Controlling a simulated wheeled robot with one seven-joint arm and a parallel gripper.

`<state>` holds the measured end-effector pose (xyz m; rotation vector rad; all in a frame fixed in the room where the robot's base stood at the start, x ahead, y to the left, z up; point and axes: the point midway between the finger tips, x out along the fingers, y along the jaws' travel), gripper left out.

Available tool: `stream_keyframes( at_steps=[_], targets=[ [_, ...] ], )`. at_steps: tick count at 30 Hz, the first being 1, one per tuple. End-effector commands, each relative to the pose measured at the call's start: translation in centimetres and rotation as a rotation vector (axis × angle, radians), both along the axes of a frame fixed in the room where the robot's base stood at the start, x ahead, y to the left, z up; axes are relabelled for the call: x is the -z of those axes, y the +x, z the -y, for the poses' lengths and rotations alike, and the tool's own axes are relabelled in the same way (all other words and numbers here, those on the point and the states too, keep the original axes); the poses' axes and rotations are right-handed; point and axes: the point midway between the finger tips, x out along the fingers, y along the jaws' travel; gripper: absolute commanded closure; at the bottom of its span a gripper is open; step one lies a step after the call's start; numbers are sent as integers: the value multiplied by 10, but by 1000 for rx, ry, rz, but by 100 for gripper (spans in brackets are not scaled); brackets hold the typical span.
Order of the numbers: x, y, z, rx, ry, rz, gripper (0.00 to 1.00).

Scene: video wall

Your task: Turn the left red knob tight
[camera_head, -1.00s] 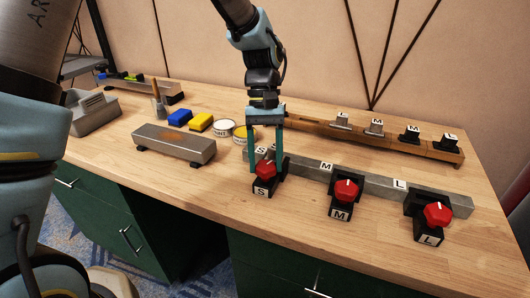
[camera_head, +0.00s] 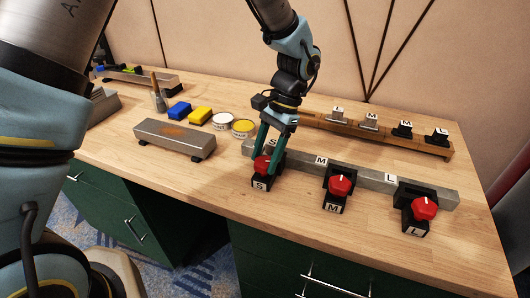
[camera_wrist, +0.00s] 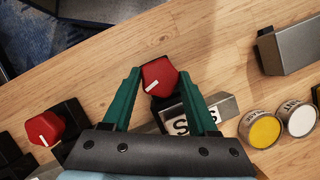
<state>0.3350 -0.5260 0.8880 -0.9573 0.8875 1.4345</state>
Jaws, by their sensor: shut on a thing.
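The left red knob (camera_head: 262,164) sits on a black holder marked S (camera_head: 261,184), at the left end of the grey metal bar (camera_head: 300,166). My gripper (camera_head: 261,158) reaches down over it with its two green fingers on either side. In the wrist view the knob (camera_wrist: 160,77) lies between the fingertips (camera_wrist: 160,75), and its white line points to the lower left. The fingers are shut on the knob. Part of the knob is hidden behind a finger in the head view.
Two more red knobs, M (camera_head: 340,186) and L (camera_head: 424,208), stand to the right on the bar. A metal block (camera_head: 175,139) and paint tins (camera_head: 243,127) lie to the left. A wooden rail (camera_head: 375,132) with small labelled pieces is behind. Bare wood lies in front.

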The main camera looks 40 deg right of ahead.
Motion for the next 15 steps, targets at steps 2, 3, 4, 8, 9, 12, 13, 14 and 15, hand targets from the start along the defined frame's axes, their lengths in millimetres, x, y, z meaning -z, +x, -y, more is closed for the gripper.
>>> stream_keyframes(
  at_steps=[2,3,4,8,9,12,13,14,15],
  targets=[
    [-1,0,1,73,-3,1,97],
    [-1,-1,1,109,-3,2,97],
    [-1,-1,1,135,-4,2,97],
    [-1,-1,1,239,-4,2,97],
    [-1,-1,1,268,-3,1,97],
    [-1,-2,1,332,-5,2,97],
    [-1,-2,1,348,-5,2,97],
    [-1,-2,1,364,-5,2,97],
    [-1,-2,1,385,-5,2,97]
  ],
)
